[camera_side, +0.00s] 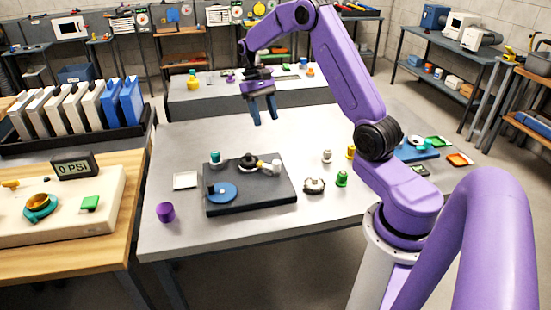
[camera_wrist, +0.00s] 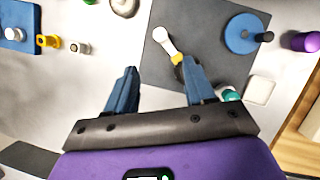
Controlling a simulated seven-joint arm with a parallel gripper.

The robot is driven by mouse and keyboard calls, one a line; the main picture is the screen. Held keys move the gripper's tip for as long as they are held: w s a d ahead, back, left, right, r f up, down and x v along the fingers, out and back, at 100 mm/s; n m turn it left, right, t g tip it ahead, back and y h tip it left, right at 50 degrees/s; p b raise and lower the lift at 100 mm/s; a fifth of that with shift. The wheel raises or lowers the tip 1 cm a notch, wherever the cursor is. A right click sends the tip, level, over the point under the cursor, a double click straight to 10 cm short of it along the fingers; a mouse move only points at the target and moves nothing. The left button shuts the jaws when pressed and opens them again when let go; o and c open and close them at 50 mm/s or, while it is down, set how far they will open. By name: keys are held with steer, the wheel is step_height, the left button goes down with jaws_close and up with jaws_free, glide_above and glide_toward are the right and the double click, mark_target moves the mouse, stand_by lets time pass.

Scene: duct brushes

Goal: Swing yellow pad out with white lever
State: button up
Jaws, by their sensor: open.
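A dark board (camera_side: 250,196) lies on the grey table, and it also shows in the wrist view (camera_wrist: 207,25). Near its back edge sits a black round hub (camera_side: 249,161). A small yellow pad (camera_side: 261,164) and a white lever (camera_side: 274,167) extend right from it. In the wrist view, the white lever (camera_wrist: 164,41) points up-left from the yellow pad (camera_wrist: 177,59); my right-hand finger hides most of the hub. My gripper (camera_side: 265,121) is open, empty and pointing down, well above the table. In the wrist view, its fingers (camera_wrist: 160,70) are spread apart.
A white square tile (camera_side: 185,180) and purple cylinder (camera_side: 166,212) lie left. A round grey part (camera_side: 314,186) and green piece (camera_side: 342,179) stand right. The table behind the board is clear.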

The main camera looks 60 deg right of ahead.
mark_target(276, 162)
steer(key=x, duration=1.4)
steer(key=shift+s+f, duration=0.1)
steer(key=shift+f, duration=0.1)
jaws_close()
